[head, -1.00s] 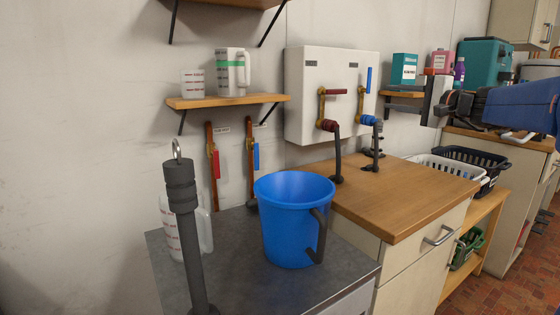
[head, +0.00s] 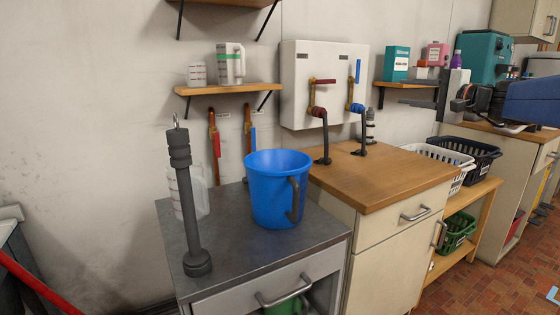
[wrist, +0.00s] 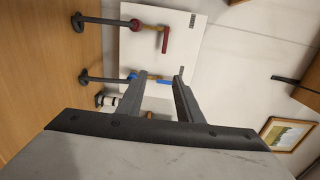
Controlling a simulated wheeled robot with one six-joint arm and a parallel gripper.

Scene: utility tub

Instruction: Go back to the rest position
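My gripper (head: 405,95) is at the right of the head view, held out in the air in front of the wall and above the level of the wooden counter. Its two grey fingers point left in the picture. In the wrist view my gripper (wrist: 153,80) has its fingers apart with nothing between them. Beyond them are the white tap panel (wrist: 185,45) and its taps, which look well away from the fingers. The panel (head: 320,85) also shows in the head view. My gripper touches nothing that I can see.
A blue bucket (head: 265,193) stands on the grey counter (head: 230,248) beside a dark post (head: 186,215) and a clear jug. The wooden counter (head: 380,180) is mostly clear. Baskets (head: 470,155) stand right of it. Brick floor (head: 490,285) is open at lower right.

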